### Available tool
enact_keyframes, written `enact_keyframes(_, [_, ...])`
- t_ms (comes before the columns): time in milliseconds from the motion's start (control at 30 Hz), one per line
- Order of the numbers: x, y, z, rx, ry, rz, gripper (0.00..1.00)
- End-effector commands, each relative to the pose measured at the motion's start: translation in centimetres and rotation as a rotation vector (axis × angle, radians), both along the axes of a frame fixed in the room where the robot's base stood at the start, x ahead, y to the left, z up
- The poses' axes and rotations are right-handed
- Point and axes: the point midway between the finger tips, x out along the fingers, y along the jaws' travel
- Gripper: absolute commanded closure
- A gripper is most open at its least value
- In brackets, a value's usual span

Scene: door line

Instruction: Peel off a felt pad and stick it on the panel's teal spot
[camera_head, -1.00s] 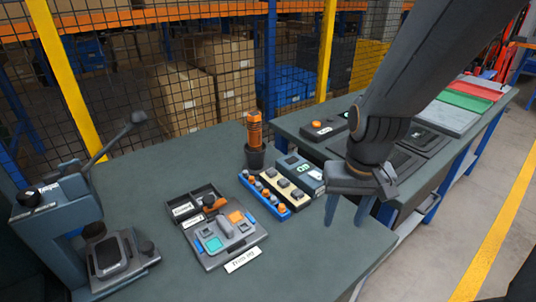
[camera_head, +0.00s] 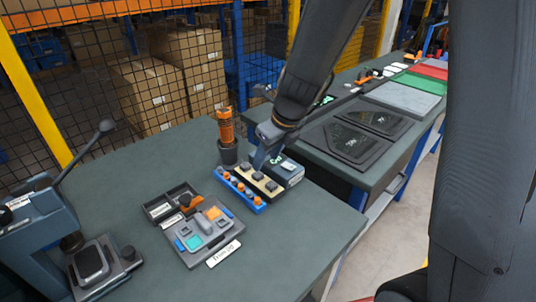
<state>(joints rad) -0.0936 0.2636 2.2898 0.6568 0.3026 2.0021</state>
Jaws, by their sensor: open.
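Dark pads, which look like the felt pads (camera_head: 258,177), sit in a row on a cream strip (camera_head: 248,179) on the near bench. My gripper (camera_head: 262,158) is open over the far end of this strip, pointing down. Its fingertips are small and partly merge with the dark things behind, so I cannot tell whether they touch a pad. The grey panel (camera_head: 213,253) lies flat to the left and nearer, with a teal spot (camera_head: 193,242) at its left part. Nothing covers the teal spot.
A blue rack of orange and grey knobs (camera_head: 238,191) lies beside the strip; a grey box with a display (camera_head: 288,171) is on its other side. An orange-handled tool stands in a black cup (camera_head: 228,150). A lever press (camera_head: 40,228) stands left. The front bench is clear.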

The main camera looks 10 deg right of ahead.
Motion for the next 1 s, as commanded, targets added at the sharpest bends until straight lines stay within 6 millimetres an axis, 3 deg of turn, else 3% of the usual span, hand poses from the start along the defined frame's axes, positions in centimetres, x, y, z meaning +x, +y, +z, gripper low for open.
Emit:
enact_keyframes(167, [0.5, 0.4, -1.1, 0.017, 0.009, -0.040, 0.55])
enact_keyframes(600, [2.4, 1.5, -6.6, 0.014, 0.007, -0.036, 0.55])
enact_keyframes(1000, [2.7, 1.7, -7.2, 0.013, 0.005, -0.035, 0.55])
